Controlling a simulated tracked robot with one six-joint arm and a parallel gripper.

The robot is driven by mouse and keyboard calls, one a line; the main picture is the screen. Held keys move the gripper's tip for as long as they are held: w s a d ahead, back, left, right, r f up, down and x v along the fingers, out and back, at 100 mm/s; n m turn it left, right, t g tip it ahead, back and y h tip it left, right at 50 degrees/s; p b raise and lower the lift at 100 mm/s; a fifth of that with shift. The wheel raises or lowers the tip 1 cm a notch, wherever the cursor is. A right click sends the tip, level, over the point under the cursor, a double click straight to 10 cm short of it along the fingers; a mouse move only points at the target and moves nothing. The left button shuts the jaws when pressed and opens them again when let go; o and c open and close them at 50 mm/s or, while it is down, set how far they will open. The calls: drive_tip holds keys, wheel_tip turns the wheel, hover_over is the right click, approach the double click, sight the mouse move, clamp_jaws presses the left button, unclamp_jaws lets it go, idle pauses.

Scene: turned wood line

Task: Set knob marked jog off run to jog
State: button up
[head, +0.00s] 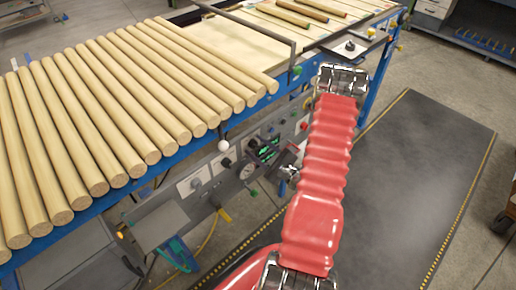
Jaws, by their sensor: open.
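The grey control panel (212,172) runs along the front side of the blue-framed line. It carries several small knobs, among them a black knob (226,162) and another dark knob (254,143). The markings are too small to read, so I cannot tell which knob is marked jog off run. My gripper (287,180) shows partly beside my red arm, in front of the panel's right part. Its jaws are open, with nothing seen between them. I cannot tell whether it touches the panel. My arm hides part of the panel's right end.
Long turned wood rods (120,100) lie side by side on the line, their ends overhanging the panel. A round gauge (247,171) and green-lit displays (266,149) sit on the panel. A grey box (160,226) juts out at lower left. The dark floor mat (430,150) at right is clear.

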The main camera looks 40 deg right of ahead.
drive_tip(key=s, duration=1.3)
drive_tip(key=shift+s+d, duration=0.2)
drive_tip(key=shift+s, duration=0.2)
idle(0.5)
drive_tip(key=shift+f, duration=0.1)
